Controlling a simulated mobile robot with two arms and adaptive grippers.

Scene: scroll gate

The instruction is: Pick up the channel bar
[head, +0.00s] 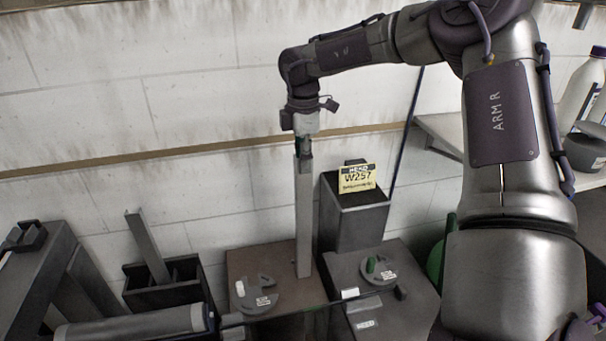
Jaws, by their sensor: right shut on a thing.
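The channel bar (304,215) is a long, narrow grey bar, upright near the middle of the head view. Its lower end is over a brown block (245,262); I cannot tell whether it touches the block. My right gripper (304,150) comes down from above and is shut on the bar's top end. The gripper's fingers are small in the view and partly hidden. My left gripper is not in view.
A second grey bar (147,247) leans in a dark open box (165,293) at left. A tall dark bin (353,222) with a yellow W257 sign (357,178) stands right of the channel bar. Round slotted pieces (257,295) lie near its foot. White bottles (580,88) stand at far right.

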